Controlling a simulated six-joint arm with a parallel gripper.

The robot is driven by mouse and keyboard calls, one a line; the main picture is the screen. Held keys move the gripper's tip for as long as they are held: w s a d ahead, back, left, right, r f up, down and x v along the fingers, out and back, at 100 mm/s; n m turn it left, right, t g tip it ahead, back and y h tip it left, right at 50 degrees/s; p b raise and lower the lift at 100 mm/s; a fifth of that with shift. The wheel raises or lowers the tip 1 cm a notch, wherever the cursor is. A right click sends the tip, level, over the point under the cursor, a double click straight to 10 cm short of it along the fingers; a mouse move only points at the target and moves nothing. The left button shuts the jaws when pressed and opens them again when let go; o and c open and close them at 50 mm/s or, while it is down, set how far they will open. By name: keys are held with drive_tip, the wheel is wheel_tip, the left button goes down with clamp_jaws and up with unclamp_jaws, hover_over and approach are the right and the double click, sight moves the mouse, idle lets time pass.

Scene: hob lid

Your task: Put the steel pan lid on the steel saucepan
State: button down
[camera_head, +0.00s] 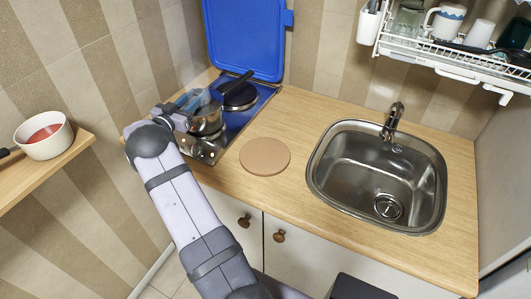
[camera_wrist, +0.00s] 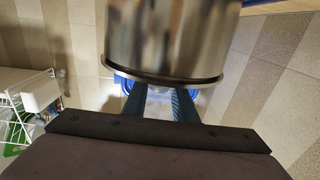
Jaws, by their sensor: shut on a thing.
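The steel saucepan (camera_head: 207,121) stands on the hob at the back left of the counter, its black handle pointing to the upper right. Its shiny wall (camera_wrist: 170,35) fills the top of the wrist view, with a dark rim edge below. My gripper (camera_head: 190,99) is at the saucepan's upper left side, its two dark blue fingers level with the rim region. It is shut on the steel pan lid (camera_head: 204,97), which shows as a small pale patch over the saucepan. Most of the lid is hidden, and I cannot tell whether it touches the rim.
The blue hob cover (camera_head: 245,35) stands upright behind the hob. A black burner (camera_head: 240,97) is behind the saucepan. A round wooden board (camera_head: 265,156) lies between hob and sink (camera_head: 375,175). A white pan (camera_head: 44,135) sits on the left shelf. A dish rack (camera_head: 450,60) hangs at upper right.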

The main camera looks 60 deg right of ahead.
drive_tip(key=c, duration=1.4)
unclamp_jaws()
drive_tip(key=shift+o, duration=0.2)
drive_tip(key=shift+a+f, duration=0.1)
drive_tip(key=a+b, duration=0.2)
drive_tip(key=a, duration=0.5)
drive_tip(key=shift+s+b, duration=0.2)
drive_tip(key=shift+b, duration=0.1)
drive_tip(key=shift+a, duration=0.1)
